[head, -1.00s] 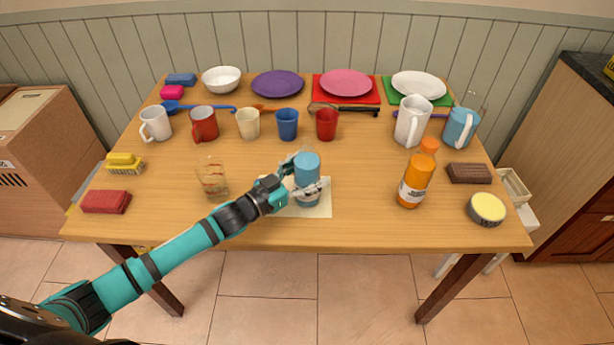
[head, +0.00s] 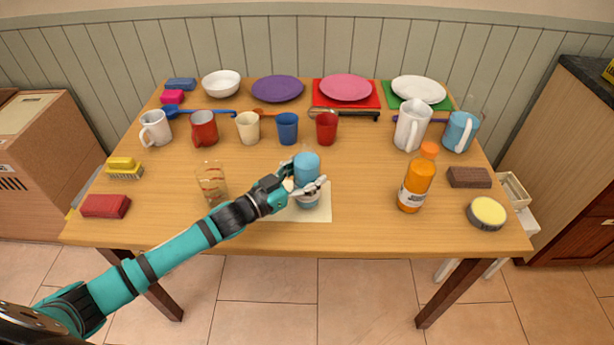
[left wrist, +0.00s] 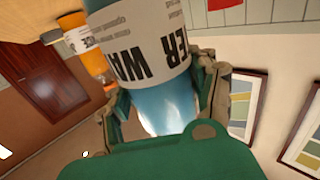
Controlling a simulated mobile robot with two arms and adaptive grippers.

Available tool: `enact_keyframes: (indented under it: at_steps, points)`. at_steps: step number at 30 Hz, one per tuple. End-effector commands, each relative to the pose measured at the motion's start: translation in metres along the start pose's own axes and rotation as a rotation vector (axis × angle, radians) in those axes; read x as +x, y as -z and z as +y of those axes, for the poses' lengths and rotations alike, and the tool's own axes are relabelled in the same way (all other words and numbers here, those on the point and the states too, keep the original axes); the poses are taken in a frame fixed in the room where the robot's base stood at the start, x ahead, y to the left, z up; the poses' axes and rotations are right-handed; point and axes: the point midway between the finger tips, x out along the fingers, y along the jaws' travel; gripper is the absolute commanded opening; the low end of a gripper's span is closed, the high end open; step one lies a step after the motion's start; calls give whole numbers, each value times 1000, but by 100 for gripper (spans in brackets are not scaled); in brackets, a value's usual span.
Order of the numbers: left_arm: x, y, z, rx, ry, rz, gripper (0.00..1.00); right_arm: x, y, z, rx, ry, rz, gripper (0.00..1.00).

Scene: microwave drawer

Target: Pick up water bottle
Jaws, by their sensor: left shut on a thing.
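The water bottle (head: 307,165) is blue with a white label and stands upright over a pale mat (head: 321,213) near the table's front edge. My left gripper (head: 305,187) reaches it from the left and is shut around its body. In the left wrist view the water bottle (left wrist: 150,45) shows its "WATER" label large between the two fingers of my left gripper (left wrist: 165,95). Whether its base touches the mat is hard to tell. My right gripper is not in view.
A glass (head: 212,184) stands just left of my left gripper. An orange juice bottle (head: 416,183) stands to the right, with clear table (head: 365,185) between. Cups and mugs, such as the red cup (head: 327,128), line up behind. Plates and a white bowl (head: 221,82) lie farther back.

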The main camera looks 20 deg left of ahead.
Motion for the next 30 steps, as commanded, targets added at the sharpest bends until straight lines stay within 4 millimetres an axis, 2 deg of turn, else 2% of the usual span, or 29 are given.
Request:
enact_keyframes:
  at_steps: [4, 7, 21, 30]
  points:
    - [0, 25, 0, 4, -3, 7, 8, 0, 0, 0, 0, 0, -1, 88]
    - [-16, 22, 12, -4, -3, 1, 8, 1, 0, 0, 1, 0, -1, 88]
    - [-102, 32, 71, -3, -1, 2, 8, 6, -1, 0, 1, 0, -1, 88]
    - [-129, 36, 88, 1, -1, 4, 8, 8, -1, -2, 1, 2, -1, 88]
